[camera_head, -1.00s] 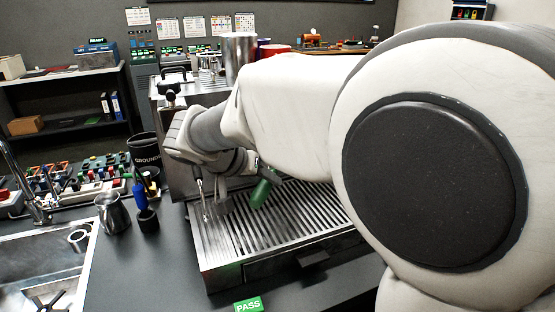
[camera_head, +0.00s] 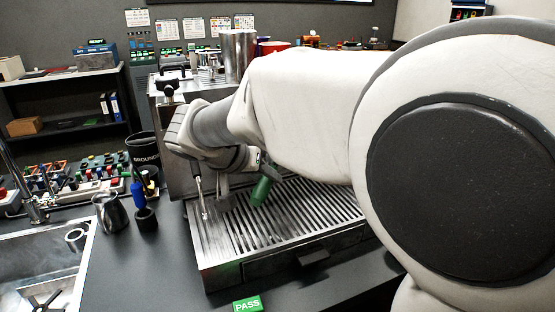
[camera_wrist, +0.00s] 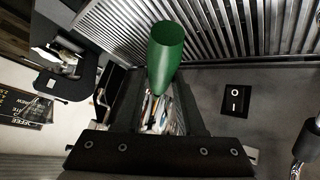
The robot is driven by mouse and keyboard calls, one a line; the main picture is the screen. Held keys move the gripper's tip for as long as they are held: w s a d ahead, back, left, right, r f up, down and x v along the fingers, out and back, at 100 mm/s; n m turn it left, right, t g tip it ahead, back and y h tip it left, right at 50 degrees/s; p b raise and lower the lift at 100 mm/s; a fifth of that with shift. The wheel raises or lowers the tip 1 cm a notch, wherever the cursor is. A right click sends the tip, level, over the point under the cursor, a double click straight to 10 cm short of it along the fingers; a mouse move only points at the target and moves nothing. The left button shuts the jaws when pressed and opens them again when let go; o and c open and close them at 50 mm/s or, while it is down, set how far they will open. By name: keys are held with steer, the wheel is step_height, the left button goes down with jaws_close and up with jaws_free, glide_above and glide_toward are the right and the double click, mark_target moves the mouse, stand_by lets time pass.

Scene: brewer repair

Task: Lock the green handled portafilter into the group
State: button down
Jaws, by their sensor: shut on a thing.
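The green handle of the portafilter (camera_head: 261,191) slants down below my wrist, above the drip tray. In the wrist view the green handle (camera_wrist: 166,52) sticks out past the fingers, with its narrow end between them. My gripper (camera_wrist: 158,98) is shut on it; in the head view the dark fingers (camera_head: 268,172) show just above the handle. The portafilter's metal head cannot be made out. The group is hidden behind my arm, so I cannot tell how the portafilter sits in it.
The slatted drip tray (camera_head: 300,222) lies under the gripper. A steam wand (camera_head: 201,190) hangs to its left. A steel pitcher (camera_head: 110,213) and a dark grounds bin (camera_head: 145,150) stand left of the machine. A rocker switch (camera_wrist: 236,101) is on the panel in the wrist view.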

steer(key=d+n+t+y, duration=0.1)
steer(key=d+n+y, duration=0.4)
steer(key=d+n, duration=0.1)
steer(key=shift+r+n+b, duration=0.15)
steer(key=shift+n+b, duration=0.15)
steer(key=shift+n, duration=0.1)
stand_by(0.9)
steer(key=p, duration=0.1)
steer(key=y+p, duration=0.1)
steer(key=shift+w+d+r+n+p, duration=0.1)
steer(key=shift+w+d+n+p, duration=0.05)
steer(key=shift+d+n+p, duration=0.25)
steer(key=shift+w+d+n+y+p, duration=0.15)
steer(key=shift+d+n+y+p, duration=0.2)
steer(key=shift+p, duration=1.2)
steer(key=shift+c, duration=2.2)
jaws_free()
steer(key=shift+f, duration=0.2)
